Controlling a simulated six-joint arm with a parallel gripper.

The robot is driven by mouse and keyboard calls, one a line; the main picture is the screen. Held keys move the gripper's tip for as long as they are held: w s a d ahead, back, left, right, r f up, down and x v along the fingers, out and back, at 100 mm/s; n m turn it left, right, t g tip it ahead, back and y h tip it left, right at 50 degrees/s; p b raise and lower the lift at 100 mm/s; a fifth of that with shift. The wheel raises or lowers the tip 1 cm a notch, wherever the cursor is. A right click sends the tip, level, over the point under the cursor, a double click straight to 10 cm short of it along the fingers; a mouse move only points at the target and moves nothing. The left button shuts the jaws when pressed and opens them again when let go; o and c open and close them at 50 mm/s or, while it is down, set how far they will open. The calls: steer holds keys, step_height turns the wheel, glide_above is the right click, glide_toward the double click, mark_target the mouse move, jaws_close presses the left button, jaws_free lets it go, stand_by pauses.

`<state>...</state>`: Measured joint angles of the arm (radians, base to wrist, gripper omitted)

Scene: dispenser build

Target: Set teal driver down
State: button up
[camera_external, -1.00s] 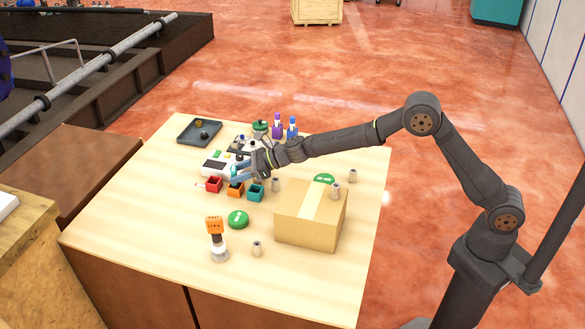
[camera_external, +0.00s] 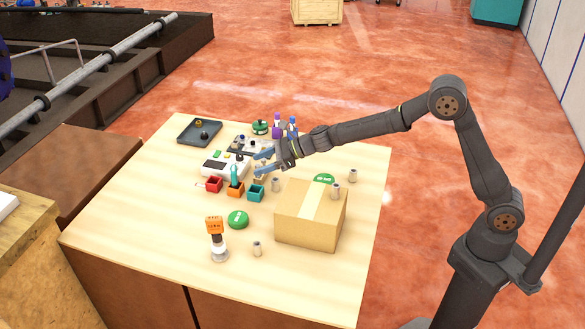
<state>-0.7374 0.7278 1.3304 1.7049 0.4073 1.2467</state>
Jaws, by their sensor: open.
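The teal driver (camera_external: 234,174) stands upright at the orange bin (camera_external: 236,190), its lower end hidden by the bin's front wall. It looks free of my gripper. My gripper (camera_external: 260,163) is open and empty, just right of the driver and a little above the table. The red bin (camera_external: 213,185) is left of the orange bin, and the teal bin (camera_external: 256,193) is right of it.
A cardboard box (camera_external: 310,225) stands right of the bins. A white device (camera_external: 220,164) and dark tray (camera_external: 200,131) lie behind. Purple (camera_external: 277,130) and blue bottles stand behind my gripper. An orange-topped tool (camera_external: 216,235) stands in front. The table's left front is clear.

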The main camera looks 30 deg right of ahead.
mark_target(233, 181)
steer(key=shift+v, duration=1.8)
steer(key=x, duration=1.1)
steer(key=shift+a+f, duration=0.2)
steer(key=shift+a, duration=0.05)
steer(key=shift+w+a+f, duration=0.15)
steer(key=shift+a+f, duration=0.1)
steer(key=shift+d+r, duration=0.1)
steer(key=shift+r, duration=1)
steer(key=shift+f, duration=0.1)
